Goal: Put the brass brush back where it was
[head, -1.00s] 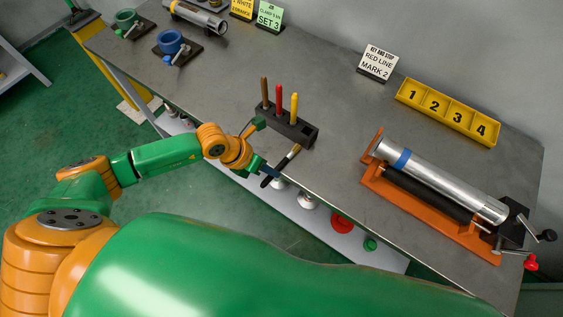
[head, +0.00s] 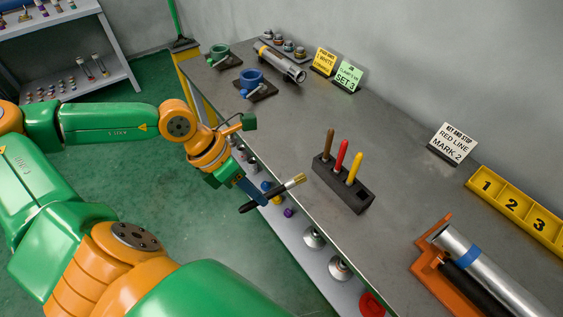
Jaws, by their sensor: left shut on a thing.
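The rack holds tools with a brown, a red and a yellow handle. An opening at its right end looks empty. My right gripper is not in view.
An orange stand with a silver pipe (head: 475,272) lies at the lower right, beside a yellow numbered tray (head: 520,208). Sign cards, a green vise (head: 220,52) and a blue vise (head: 252,79) are farther back. The bench (head: 310,125) is bare behind the rack.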

